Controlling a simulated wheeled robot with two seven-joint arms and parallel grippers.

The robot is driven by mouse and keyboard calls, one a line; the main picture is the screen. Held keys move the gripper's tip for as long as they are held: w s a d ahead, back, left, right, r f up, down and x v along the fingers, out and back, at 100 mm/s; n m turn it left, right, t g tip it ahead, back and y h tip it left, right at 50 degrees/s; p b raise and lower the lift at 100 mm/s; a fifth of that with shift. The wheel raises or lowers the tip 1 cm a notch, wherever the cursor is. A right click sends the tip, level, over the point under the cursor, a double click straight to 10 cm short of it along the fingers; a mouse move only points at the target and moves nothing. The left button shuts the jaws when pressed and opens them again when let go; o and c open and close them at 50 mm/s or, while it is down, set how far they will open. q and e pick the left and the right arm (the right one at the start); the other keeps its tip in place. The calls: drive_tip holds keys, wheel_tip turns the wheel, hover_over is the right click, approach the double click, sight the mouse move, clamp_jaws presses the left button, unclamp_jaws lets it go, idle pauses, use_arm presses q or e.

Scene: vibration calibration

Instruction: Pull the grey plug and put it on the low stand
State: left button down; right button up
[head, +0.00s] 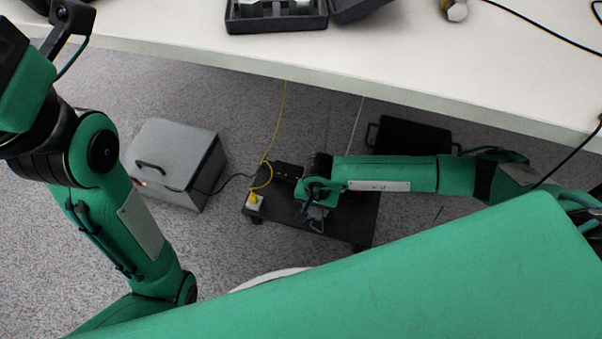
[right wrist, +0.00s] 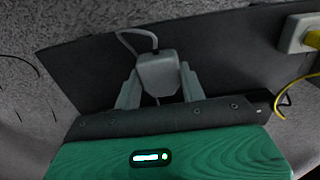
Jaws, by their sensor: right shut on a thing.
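The grey plug (right wrist: 158,74) is between the two fingers of my right gripper (right wrist: 160,88) in the right wrist view, with a grey cable curving from its far end. My right gripper (head: 316,213) is shut on it over the low stand (head: 357,215), a dark low table on the floor. The stand's dark top also fills much of the right wrist view (right wrist: 222,65). I cannot tell whether the plug touches the stand. In the head view the plug is mostly hidden by the gripper. My left arm shows at the left, but its fingers are out of view.
A white socket (right wrist: 298,33) with a yellow plug (right wrist: 313,38) sits at the stand's left end in the head view (head: 254,203). A grey box (head: 175,160) stands left of the stand, a black case (head: 412,137) behind right. The white table (head: 400,55) overhangs behind.

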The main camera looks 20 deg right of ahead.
sight(316, 209)
drive_tip(key=shift+f+b, duration=0.3)
drive_tip(key=shift+f, duration=0.05)
idle(0.3)
drive_tip(key=o, duration=1)
drive_tip(key=shift+o, duration=0.2)
drive_tip(key=shift+r+p, duration=2)
drive_tip(key=shift+r, duration=0.55)
drive_tip(key=shift+f, duration=0.15)
